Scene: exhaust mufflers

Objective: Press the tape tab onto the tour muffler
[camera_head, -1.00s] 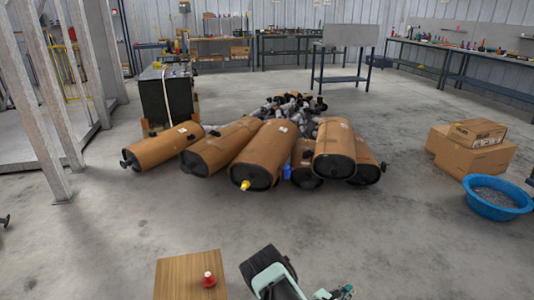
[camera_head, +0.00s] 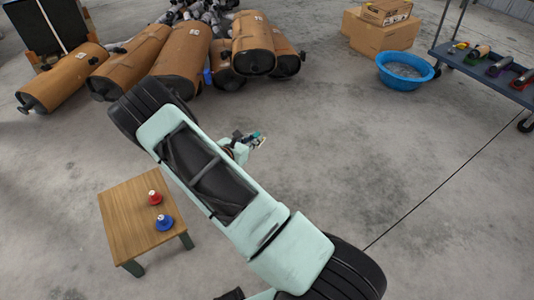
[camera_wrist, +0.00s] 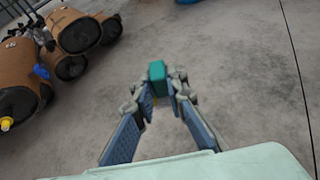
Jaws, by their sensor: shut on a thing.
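My gripper (camera_head: 250,141) is shut on a small teal piece (camera_head: 256,134), which also shows between the fingertips in the wrist view (camera_wrist: 156,71). I cannot tell if this is the tape tab. It is held above bare floor, apart from the mufflers. Several brown mufflers with black ends lie in a row at the upper left: the long middle one (camera_head: 187,52), one at the far left (camera_head: 66,76), and an upper right one (camera_head: 252,36). Which is the tour muffler I cannot tell. In the wrist view, one muffler (camera_wrist: 22,72) has a yellow plug (camera_wrist: 6,123).
A small wooden table (camera_head: 128,215) with a red knob (camera_head: 154,197) and a blue knob (camera_head: 164,222) stands at lower left. A blue tub (camera_head: 405,73), cardboard boxes (camera_head: 375,33) and a dark blue cart (camera_head: 470,70) are at upper right. The floor between is clear.

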